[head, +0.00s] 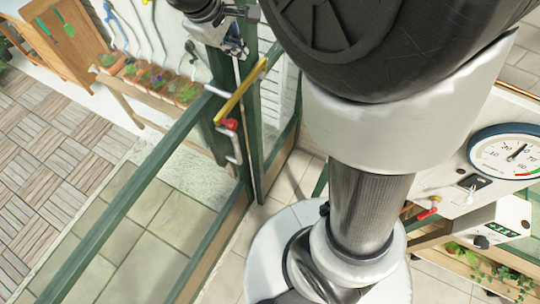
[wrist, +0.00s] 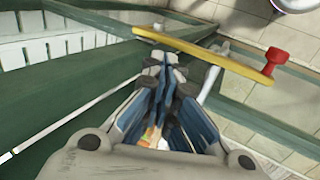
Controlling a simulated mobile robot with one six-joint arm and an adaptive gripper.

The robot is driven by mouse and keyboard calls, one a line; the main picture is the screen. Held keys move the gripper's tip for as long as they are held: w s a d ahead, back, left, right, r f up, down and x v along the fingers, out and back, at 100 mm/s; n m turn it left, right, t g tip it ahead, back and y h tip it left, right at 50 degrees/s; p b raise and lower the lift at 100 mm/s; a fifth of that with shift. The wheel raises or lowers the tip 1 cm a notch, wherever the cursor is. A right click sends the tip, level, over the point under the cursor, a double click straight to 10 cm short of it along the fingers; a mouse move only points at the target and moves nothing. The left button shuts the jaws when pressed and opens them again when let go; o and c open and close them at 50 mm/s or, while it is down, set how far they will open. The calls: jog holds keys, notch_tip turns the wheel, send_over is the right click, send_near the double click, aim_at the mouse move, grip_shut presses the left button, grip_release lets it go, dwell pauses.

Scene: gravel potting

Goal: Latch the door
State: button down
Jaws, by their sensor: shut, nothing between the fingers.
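The door is a green-framed panel (head: 135,190). A yellow latch bar (head: 240,92) with a red knob (head: 230,124) lies slantwise near the green uprights at the door's edge. A pale handle (head: 234,148) is below the knob. In the wrist view the bar (wrist: 205,57) runs across the top, its red knob (wrist: 275,57) at the right end. My gripper (head: 236,46) is above the bar's upper end in the head view. In the wrist view its blue fingers (wrist: 165,62) are together and empty, close below the bar. I cannot tell whether they touch it, or whether the bar sits in a catch.
A planter shelf (head: 160,85) and hanging tools stand behind the door at upper left. A panel with a round gauge (head: 508,152) and a small display box (head: 500,222) are at right. My arm covers much of the middle. Tiled floor is clear at lower left.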

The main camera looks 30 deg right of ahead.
jog(key=v, duration=0.9)
jog(key=s+d+f+m+t+y+b, duration=0.1)
jog(key=s+f+m+y+b, duration=0.3)
jog(key=s+f+b, duration=1.5)
jog(key=s+f+m, duration=0.3)
jog(key=f, duration=0.4)
jog(key=shift+s, duration=0.2)
jog(key=shift+d, duration=0.1)
jog(key=shift+d, duration=0.2)
